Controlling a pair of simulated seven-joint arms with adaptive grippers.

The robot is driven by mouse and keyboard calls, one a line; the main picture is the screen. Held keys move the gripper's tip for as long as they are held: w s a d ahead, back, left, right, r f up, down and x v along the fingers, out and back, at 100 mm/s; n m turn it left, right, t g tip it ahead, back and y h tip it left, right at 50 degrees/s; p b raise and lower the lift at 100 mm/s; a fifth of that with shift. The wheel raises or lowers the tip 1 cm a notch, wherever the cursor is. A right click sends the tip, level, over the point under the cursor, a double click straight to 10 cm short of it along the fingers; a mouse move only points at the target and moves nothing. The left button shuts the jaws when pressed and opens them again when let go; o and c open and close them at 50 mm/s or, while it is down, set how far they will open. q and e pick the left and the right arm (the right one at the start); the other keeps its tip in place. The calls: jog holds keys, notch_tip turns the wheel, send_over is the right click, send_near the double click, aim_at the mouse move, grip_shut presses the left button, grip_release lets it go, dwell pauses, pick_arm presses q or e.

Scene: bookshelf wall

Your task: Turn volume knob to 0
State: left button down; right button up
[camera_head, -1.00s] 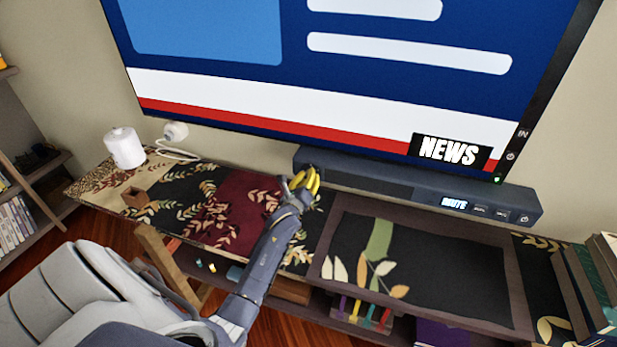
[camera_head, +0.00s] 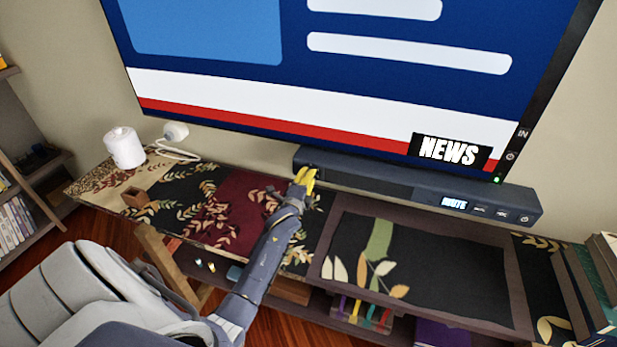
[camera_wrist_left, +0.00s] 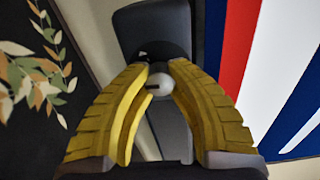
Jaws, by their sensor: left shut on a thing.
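The dark soundbar (camera_head: 400,185) stands at the back of the cabinet under the television, and its small lit display (camera_head: 454,203) reads "MUTE". In the left wrist view, a small round silver knob (camera_wrist_left: 160,84) with a dark mark sits on the soundbar's end (camera_wrist_left: 152,32). My left gripper (camera_head: 307,176) is at the soundbar's left end. Its yellow fingers (camera_wrist_left: 158,88) are shut on the knob, one on each side, and hide the knob in the head view. My right gripper is not in view.
The television (camera_head: 350,70) shows a NEWS screen just above the soundbar. Books (camera_head: 590,285) stand at the right end. The middle top is clear.

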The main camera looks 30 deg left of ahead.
pick_arm(q)
jog(key=n, duration=0.4)
jog(key=shift+n, duration=0.4)
jog(key=n, duration=0.4)
jog(key=shift+n, duration=0.3)
jog(key=n, duration=1.3)
jog(key=shift+n, duration=0.3)
jog(key=n, duration=0.9)
jog(key=shift+f, duration=0.1)
jog(key=n, duration=0.4)
jog(key=shift+n, duration=0.3)
